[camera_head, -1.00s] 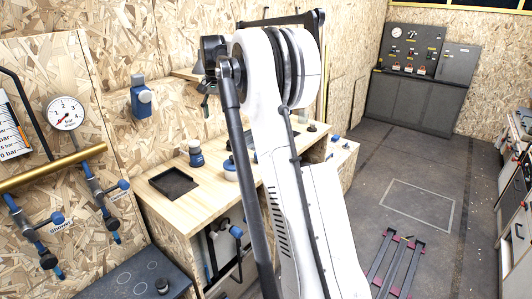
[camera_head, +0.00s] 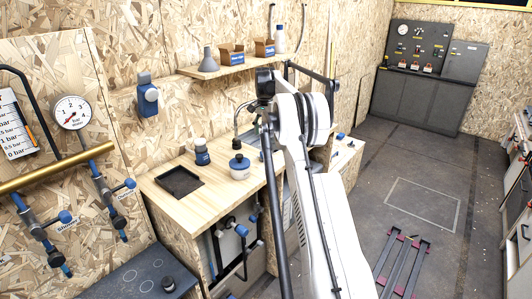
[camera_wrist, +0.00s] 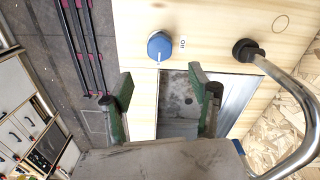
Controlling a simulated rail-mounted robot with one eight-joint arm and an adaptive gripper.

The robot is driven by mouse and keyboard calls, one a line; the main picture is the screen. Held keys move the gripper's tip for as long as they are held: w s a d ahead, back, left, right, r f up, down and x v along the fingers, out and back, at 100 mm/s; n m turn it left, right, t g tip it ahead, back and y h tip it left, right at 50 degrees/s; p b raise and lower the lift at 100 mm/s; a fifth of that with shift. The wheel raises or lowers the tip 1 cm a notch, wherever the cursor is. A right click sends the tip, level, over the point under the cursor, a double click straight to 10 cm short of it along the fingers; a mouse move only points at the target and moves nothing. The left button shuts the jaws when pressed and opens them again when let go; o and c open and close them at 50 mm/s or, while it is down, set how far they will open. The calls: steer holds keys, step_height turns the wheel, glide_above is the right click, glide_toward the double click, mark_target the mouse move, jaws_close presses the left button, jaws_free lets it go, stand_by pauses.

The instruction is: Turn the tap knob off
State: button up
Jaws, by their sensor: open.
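The tap knob (camera_wrist: 160,46) is a round blue knob with a thin pale pointer mark. The tap (camera_wrist: 247,50) is a curved metal spout on a dark base, to the right of the knob. A metal sink basin (camera_wrist: 232,100) lies below them in the wrist view. My gripper (camera_wrist: 160,76) is open and empty, its two green-lined fingers apart over the sink area, with the knob beyond the gap and not between them.
A shelf (camera_head: 225,69) above carries small boxes and a grey funnel.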

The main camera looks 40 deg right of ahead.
mark_target(265, 152)
step_height(265, 152, down, 10)
steer(key=shift+f+p, duration=0.15)
steer(key=shift+p, duration=0.25)
steer(key=c, duration=1.1)
